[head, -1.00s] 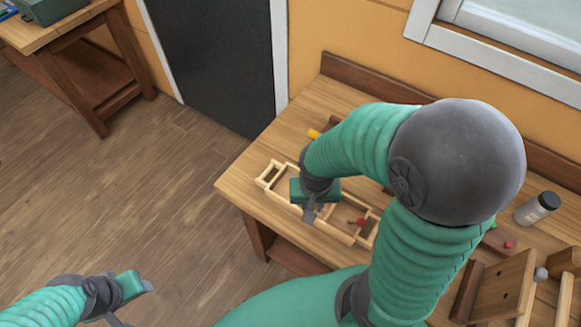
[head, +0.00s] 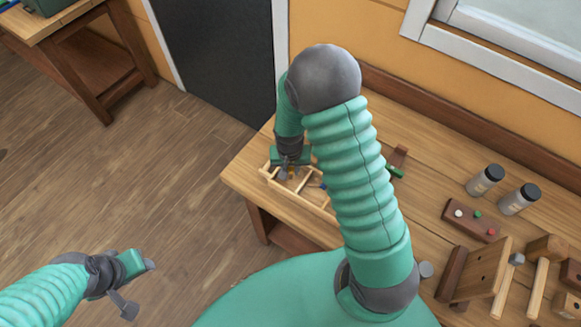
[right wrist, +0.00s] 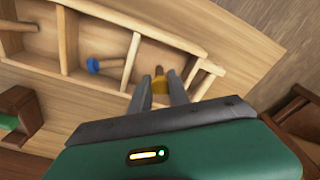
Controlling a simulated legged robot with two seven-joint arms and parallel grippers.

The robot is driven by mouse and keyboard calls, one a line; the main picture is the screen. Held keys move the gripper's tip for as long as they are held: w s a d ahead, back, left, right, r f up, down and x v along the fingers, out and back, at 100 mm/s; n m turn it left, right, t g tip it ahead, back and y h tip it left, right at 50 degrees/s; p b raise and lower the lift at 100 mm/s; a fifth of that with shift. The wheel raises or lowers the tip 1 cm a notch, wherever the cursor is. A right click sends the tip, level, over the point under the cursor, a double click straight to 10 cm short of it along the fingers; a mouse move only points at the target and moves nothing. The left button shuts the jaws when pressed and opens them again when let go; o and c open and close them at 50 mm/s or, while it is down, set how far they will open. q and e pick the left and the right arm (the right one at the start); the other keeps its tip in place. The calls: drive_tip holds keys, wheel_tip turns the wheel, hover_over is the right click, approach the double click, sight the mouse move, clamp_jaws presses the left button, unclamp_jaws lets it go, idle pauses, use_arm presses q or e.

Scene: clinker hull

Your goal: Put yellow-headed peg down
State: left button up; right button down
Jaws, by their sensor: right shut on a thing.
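The yellow-headed peg (right wrist: 160,86) is between the fingertips of my right gripper (right wrist: 168,92) in the right wrist view. My right gripper (head: 287,172) is shut on it, at the left end of the wooden compartment tray (head: 318,198) in the head view. In the right wrist view the peg is by the end compartment of the tray (right wrist: 131,62); I cannot tell whether it touches the floor of it. A blue-headed peg (right wrist: 94,66) lies in the neighbouring compartment. My left gripper (head: 137,285) is open and empty, away from the bench.
A brown block with a green part (head: 396,163) lies on the bench behind my right arm. Two dark-capped bottles (head: 486,180), a block with coloured pegs (head: 472,219) and wooden stands (head: 480,275) are at the right. The bench's left edge is close to the tray.

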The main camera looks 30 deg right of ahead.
drive_tip(key=shift+f, duration=0.15)
drive_tip(key=shift+d+f, duration=0.15)
drive_tip(key=shift+f, duration=0.05)
drive_tip(key=c, duration=1.2)
unclamp_jaws()
drive_tip(key=shift+d, duration=0.1)
drive_tip(key=shift+c, duration=0.2)
drive_tip(key=shift+r, duration=0.1)
